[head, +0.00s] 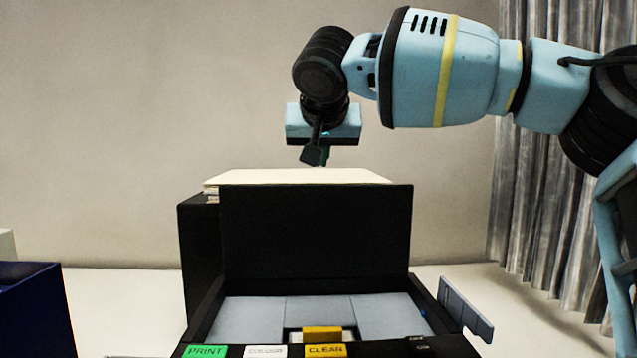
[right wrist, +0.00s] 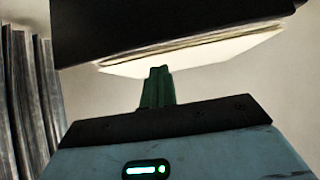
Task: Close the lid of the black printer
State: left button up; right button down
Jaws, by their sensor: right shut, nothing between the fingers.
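The black printer (head: 197,250) stands in the middle of the head view. Its lid (head: 316,235) is open and stands upright as a flat black panel, with the grey inside of the printer (head: 320,308) showing in front of it. My right gripper (head: 314,158) is above and behind the lid's top edge, pointing down, shut and empty. In the right wrist view its closed fingers (right wrist: 157,85) point at a pale stack of paper and a dark block; whether they touch cannot be told. My left gripper is in neither view.
A cream paper stack (head: 300,176) lies behind the lid. The front panel has a green PRINT button (head: 205,351), a white one and a yellow CLEAR button (head: 325,350). A grey flap (head: 465,310) sticks out at the right. A dark blue box (head: 35,310) stands at the left.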

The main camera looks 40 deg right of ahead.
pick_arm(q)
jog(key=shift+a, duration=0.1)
